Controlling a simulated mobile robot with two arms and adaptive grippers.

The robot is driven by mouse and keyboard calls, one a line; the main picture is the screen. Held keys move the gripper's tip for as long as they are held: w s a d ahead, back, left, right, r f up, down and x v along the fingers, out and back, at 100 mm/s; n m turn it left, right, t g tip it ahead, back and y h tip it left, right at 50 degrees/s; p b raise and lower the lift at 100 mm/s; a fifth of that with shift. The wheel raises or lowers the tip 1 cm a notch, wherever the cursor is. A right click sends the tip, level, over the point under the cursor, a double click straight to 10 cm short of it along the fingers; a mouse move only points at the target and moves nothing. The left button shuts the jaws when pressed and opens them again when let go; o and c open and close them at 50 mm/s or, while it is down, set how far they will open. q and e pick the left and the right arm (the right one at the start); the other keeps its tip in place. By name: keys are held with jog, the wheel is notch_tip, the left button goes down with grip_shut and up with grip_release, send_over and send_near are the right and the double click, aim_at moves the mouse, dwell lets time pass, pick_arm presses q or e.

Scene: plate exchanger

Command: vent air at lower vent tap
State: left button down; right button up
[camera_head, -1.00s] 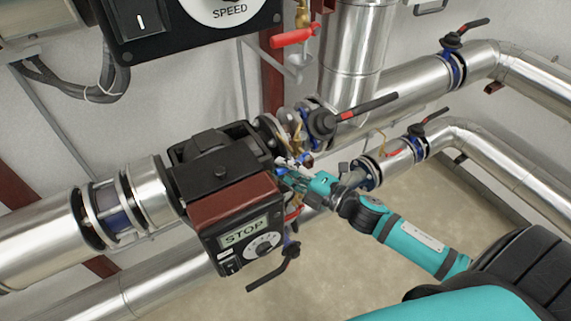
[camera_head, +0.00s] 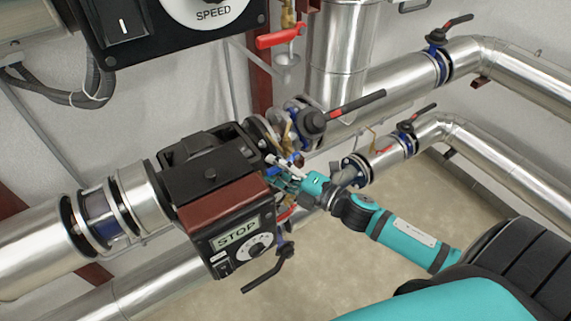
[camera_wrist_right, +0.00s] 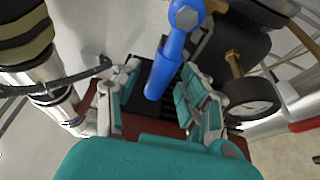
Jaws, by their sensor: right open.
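A small tap with a blue lever handle (camera_wrist_right: 168,65) shows in the right wrist view, its bolt head at the top. In the head view the tap area beside the pump is small and cluttered, and the handle cannot be clearly told there. My right gripper (camera_head: 275,172) is open, beside the right side of the pump block. In the right wrist view its teal-padded fingers (camera_wrist_right: 158,92) stand on either side of the blue handle, apart from each other. Whether either finger touches the handle cannot be told. My left gripper is not in view.
The pump with its STOP box (camera_head: 238,238) is close to the left of my right gripper. A black-handled valve (camera_head: 312,122) sits just above it. A round gauge (camera_wrist_right: 250,97) is close to the right finger. Pipes run behind, and floor shows below right.

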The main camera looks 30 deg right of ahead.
jog(key=v, duration=1.2)
jog(key=shift+a, duration=0.1)
